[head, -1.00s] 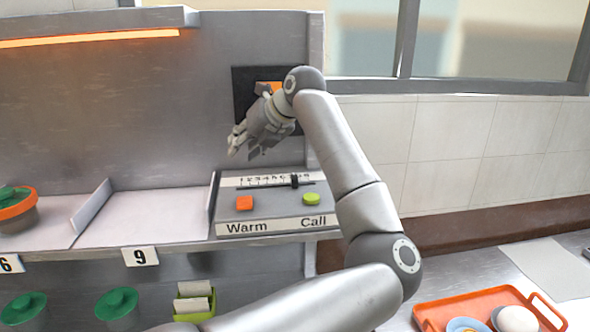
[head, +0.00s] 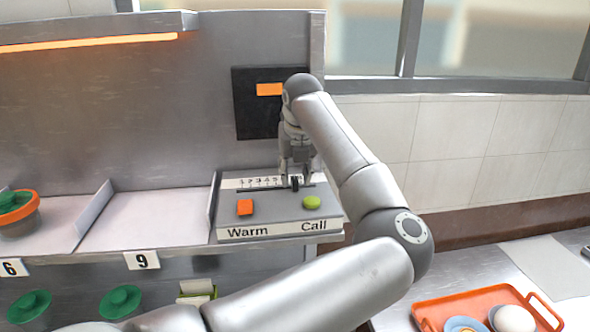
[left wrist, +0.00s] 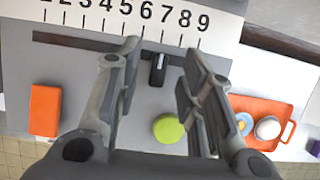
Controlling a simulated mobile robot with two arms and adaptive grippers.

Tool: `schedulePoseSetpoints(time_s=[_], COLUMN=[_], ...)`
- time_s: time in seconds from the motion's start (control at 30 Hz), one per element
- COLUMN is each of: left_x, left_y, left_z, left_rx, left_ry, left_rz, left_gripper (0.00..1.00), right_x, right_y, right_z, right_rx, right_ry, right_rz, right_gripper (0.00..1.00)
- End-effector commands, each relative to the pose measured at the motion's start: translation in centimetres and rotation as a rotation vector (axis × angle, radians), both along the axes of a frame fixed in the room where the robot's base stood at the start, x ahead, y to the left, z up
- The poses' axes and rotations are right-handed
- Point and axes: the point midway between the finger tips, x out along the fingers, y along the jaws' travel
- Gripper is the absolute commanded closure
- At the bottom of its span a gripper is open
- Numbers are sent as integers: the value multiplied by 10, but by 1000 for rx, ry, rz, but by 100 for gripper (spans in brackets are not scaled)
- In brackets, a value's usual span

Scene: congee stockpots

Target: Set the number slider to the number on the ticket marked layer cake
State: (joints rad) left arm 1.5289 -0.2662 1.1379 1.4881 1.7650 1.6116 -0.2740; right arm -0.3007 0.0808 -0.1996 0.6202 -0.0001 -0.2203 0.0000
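The number slider is a dark knob (left wrist: 158,69) in a slot below a printed number scale (left wrist: 120,15); it stands near the 7. In the head view the knob (head: 295,183) sits toward the right of the scale on the control box (head: 270,225). My left gripper (head: 296,182) is over the box, pointing down. In the left wrist view its open fingers (left wrist: 160,65) are on either side of the knob, with a gap on each side. No ticket marked layer cake can be read. My right gripper is not in view.
An orange Warm button (head: 245,207) and a green Call button (head: 311,202) sit on the box front. A black panel (head: 258,120) with an orange patch is behind. Lidded pots stand left, and an orange tray (head: 430,310) lies lower right.

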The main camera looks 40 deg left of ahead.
Motion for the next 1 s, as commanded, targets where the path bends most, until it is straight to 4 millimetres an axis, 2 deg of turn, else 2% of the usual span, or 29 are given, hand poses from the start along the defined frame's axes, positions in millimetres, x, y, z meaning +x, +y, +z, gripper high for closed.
schedulePoseSetpoints(time_s=[0.2, 0.47, 0.77, 1.0], left_x=[4, 4, 4, 4], left_y=[5, 6, 6, 6], left_z=[-15, -16, -16, -16], left_rx=[1, 1, 1, 1], left_ry=[1, -2, -2, -2], left_rz=[0, 1, 1, 1], left_gripper=[64, 64, 100, 100], right_x=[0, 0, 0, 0], right_y=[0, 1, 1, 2], right_z=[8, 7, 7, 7], right_rx=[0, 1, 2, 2], right_ry=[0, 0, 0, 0], right_rz=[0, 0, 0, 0], right_gripper=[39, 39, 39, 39])
